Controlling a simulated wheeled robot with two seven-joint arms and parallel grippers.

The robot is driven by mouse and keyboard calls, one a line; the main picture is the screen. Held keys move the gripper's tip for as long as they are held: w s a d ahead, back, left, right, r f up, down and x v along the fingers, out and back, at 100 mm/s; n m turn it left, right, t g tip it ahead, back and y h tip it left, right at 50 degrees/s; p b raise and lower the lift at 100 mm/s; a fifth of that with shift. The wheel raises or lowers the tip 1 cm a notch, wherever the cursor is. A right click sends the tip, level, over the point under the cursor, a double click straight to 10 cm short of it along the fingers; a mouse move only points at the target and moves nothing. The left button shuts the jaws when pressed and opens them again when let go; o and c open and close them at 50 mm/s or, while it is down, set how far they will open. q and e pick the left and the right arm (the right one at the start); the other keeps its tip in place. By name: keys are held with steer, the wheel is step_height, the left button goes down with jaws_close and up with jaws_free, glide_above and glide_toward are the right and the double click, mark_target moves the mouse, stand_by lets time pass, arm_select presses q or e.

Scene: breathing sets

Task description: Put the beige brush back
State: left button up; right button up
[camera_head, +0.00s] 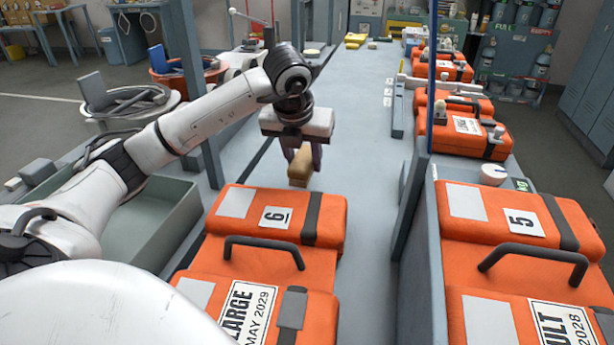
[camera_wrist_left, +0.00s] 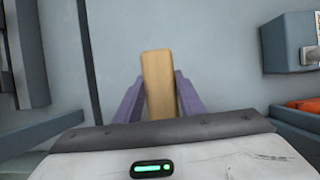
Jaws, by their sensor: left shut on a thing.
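The beige brush (camera_head: 301,168) is a tan block between the fingers of my left gripper (camera_head: 302,156). The gripper is shut on it, just beyond the orange case marked 6. In the left wrist view the brush (camera_wrist_left: 159,84) stands out between the two purple fingers (camera_wrist_left: 160,98), with the grey bench surface behind it. I cannot tell whether the brush touches the bench. Its bristles cannot be made out. My right gripper is not in view.
Orange case 6 (camera_head: 272,219) lies in front of the gripper. Orange case 5 (camera_head: 508,217) is on the right, past a grey upright divider (camera_head: 408,190). A green-grey bin (camera_head: 150,225) is at left. The grey bench (camera_head: 350,105) beyond the gripper is mostly clear.

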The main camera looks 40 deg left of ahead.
arm_select(q)
steer(key=shift+f, duration=2.15)
steer(key=shift+f, duration=0.1)
steer(key=o, duration=1.1)
steer(key=v, duration=1.2)
steer(key=shift+w, duration=0.1)
